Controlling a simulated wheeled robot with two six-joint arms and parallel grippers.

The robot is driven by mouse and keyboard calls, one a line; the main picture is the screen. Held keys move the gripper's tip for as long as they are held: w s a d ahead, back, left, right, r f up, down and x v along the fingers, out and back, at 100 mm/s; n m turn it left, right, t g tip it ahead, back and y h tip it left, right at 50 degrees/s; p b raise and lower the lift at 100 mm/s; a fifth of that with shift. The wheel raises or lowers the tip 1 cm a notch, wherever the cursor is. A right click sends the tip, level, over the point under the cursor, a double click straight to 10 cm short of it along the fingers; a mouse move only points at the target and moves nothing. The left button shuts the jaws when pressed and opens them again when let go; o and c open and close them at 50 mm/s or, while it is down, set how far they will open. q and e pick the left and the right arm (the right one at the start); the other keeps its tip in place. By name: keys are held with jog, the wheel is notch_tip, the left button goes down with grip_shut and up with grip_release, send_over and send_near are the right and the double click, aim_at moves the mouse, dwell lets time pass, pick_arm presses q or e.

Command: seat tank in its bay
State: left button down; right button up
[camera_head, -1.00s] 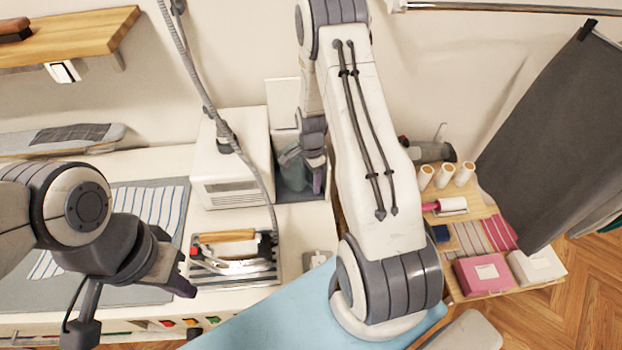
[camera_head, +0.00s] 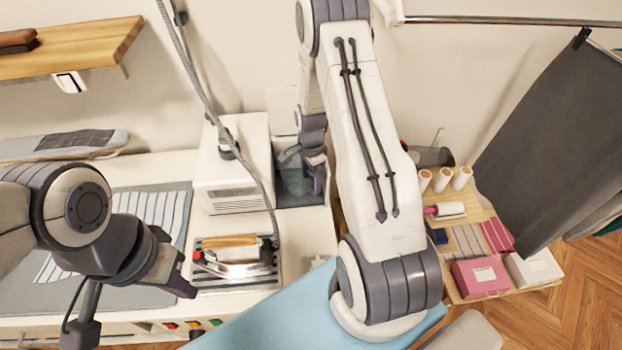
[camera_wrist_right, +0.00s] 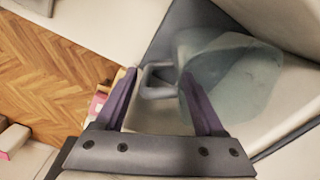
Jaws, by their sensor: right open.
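The tank is a translucent blue-grey vessel with a loop handle. In the head view the tank (camera_head: 293,183) is inside the dark grey bay (camera_head: 313,200), right of the white steam station (camera_head: 232,178). In the right wrist view the tank (camera_wrist_right: 235,80) is within grey walls, and its handle (camera_wrist_right: 158,92) lies between my right fingers. My right gripper (camera_head: 304,168) is open around the handle; it also shows in the right wrist view (camera_wrist_right: 158,80). Whether the tank sits fully down is hidden. My left gripper (camera_head: 186,274) is away at the left; its jaw gap is unclear.
A steam iron (camera_head: 235,255) rests on a ribbed plate in front of the station, close to my left gripper. A hose (camera_head: 200,95) rises from it. A blue ironing surface (camera_head: 270,318) is at the front. A shelf with spools and boxes (camera_head: 481,276) is at the right.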

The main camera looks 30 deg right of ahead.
jog(key=shift+r+p, duration=2.45)
jog(key=shift+r, duration=1.3)
